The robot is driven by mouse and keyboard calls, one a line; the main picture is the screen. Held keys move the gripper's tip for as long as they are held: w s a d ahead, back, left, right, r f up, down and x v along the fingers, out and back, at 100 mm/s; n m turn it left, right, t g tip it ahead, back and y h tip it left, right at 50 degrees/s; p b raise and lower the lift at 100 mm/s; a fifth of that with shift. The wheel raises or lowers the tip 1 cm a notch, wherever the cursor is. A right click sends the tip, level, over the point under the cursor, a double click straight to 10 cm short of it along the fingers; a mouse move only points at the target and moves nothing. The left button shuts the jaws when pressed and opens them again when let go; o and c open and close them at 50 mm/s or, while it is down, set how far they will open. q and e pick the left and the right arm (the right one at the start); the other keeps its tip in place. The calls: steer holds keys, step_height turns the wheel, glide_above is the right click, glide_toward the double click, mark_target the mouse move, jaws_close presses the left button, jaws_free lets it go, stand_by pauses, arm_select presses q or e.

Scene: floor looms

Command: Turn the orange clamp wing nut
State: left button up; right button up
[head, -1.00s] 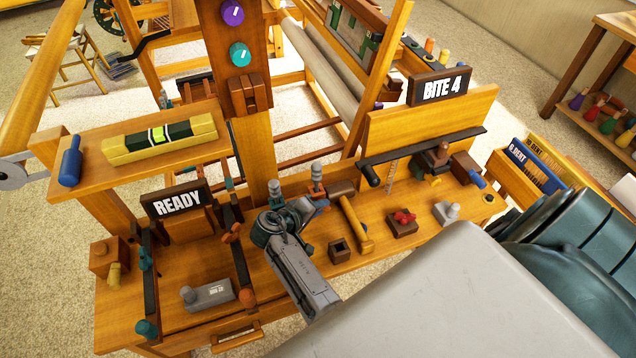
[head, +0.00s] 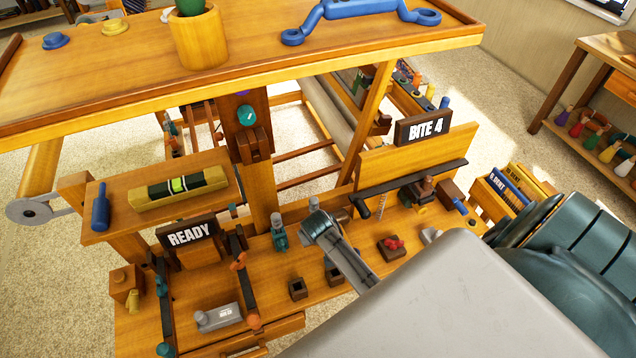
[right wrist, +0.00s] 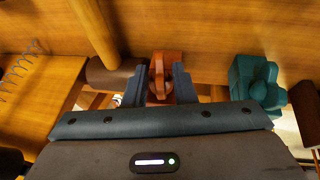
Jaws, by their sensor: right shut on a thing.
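In the right wrist view, an orange wing nut (right wrist: 160,75) sits between the fingers of my right gripper (right wrist: 161,82), which is shut on it. The wing stands upright between the dark fingers. A teal clamp piece (right wrist: 257,82) is to the right of the fingers, apart from them. In the head view, my right arm reaches in from the right to the loom bench, and its end hides the fingertips and the held nut. The teal clamp (head: 279,236) shows just left of my arm's end. My left gripper is not in view.
The READY sign (head: 190,236) and a bar with orange knobs (head: 238,262) are to the left. The BITE 4 sign (head: 424,127) stands at the right. Open dark boxes (head: 298,289) and a red-topped block (head: 391,248) lie on the bench. A shelf with a plant pot (head: 198,38) crosses the top.

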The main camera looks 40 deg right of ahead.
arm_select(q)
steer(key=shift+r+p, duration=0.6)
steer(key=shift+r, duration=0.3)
arm_select(e)
steer(key=shift+d+y, duration=0.15)
steer(key=shift+y, duration=0.55)
steer(key=shift+s, duration=0.1)
steer(key=o, duration=0.7)
steer(key=shift+f, duration=0.1)
steer(key=shift+c, duration=0.2)
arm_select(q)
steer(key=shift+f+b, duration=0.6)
arm_select(e)
steer(key=v, duration=1)
steer(key=shift+s+r, duration=0.2)
steer(key=shift+r, duration=0.15)
